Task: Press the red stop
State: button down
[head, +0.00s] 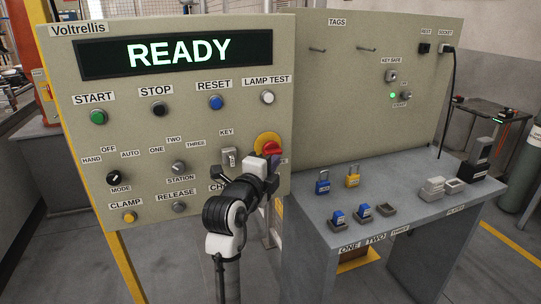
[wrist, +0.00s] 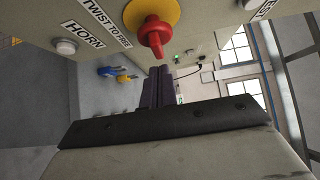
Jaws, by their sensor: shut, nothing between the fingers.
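The red stop (head: 272,147) is a red knob on a round yellow plate at the lower right of the control panel (head: 205,125). It shows large at the top of the wrist view (wrist: 155,32), beside a label reading TWIST TO FREE. My gripper (wrist: 159,72) is shut and empty, its dark fingers together just below the red knob's tip in the wrist view. I cannot tell whether they touch it. In the head view my gripper (head: 275,164) is right by the red stop and hides part of it.
The panel's display (head: 178,52) reads READY. A black STOP button (head: 159,108) and other buttons surround it. A white HORN button (wrist: 66,47) is left of the red stop in the wrist view. A grey bench (head: 420,209) with padlocks stands at right.

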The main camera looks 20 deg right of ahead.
aim_at(270, 148)
jog(key=shift+w, duration=0.7)
jog(key=shift+w, duration=0.1)
jog(key=shift+w+a+b, duration=0.1)
jog(key=shift+w+b, duration=0.65)
jog(key=shift+w, duration=0.05)
